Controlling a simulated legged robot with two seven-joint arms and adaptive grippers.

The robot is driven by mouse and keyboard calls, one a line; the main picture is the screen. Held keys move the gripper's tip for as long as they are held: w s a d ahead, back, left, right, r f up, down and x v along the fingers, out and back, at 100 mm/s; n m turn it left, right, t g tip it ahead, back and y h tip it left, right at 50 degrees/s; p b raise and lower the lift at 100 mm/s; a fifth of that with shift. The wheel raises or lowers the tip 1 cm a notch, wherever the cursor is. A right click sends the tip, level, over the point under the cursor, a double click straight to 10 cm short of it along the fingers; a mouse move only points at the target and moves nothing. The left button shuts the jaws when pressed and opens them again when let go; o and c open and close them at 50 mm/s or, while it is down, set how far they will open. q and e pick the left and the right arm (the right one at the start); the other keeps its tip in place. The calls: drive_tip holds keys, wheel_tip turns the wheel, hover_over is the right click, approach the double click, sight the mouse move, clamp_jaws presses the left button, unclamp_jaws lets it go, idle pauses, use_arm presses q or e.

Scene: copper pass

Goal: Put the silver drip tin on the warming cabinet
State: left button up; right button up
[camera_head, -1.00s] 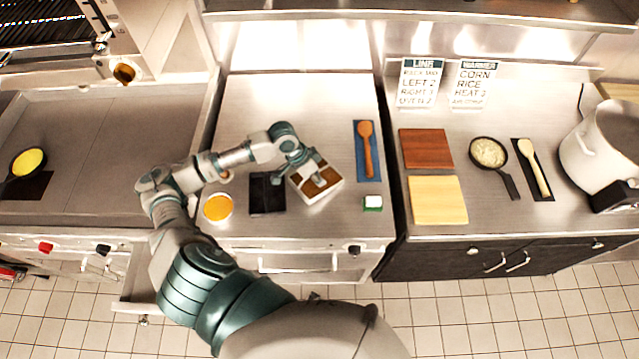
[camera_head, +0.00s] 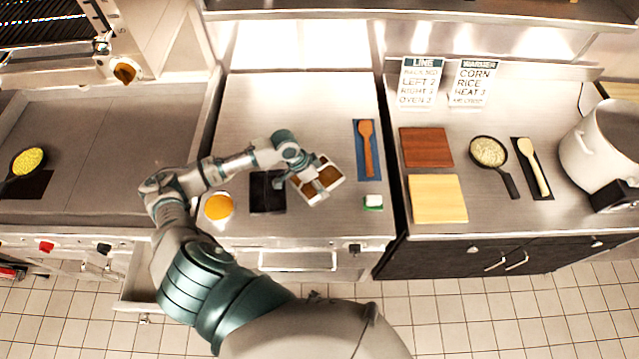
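A shallow, pale silver-rimmed tin (camera_head: 333,176) with a brown inside is over the middle steel counter; I take it for the drip tin. My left gripper (camera_head: 312,184) is at this tin, its fingers over the tin's left and middle part. The fingers overlap the tin, so I cannot tell whether they grip it, or whether it rests on the counter. No label marks the warming cabinet. The middle steel unit (camera_head: 290,110) has a front handle, and a dark-fronted cabinet (camera_head: 440,258) stands to the right. My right gripper is not in view.
The middle counter's back is clear. Boards (camera_head: 437,199), a pan (camera_head: 488,152) and a pot (camera_head: 600,150) occupy the right counter.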

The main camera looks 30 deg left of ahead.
use_arm(q)
drive_tip(key=shift+a, duration=0.15)
drive_tip(key=shift+a+r, duration=0.25)
drive_tip(key=v, duration=1.1)
drive_tip(key=shift+r+b, duration=0.2)
drive_tip(key=shift+b, duration=0.1)
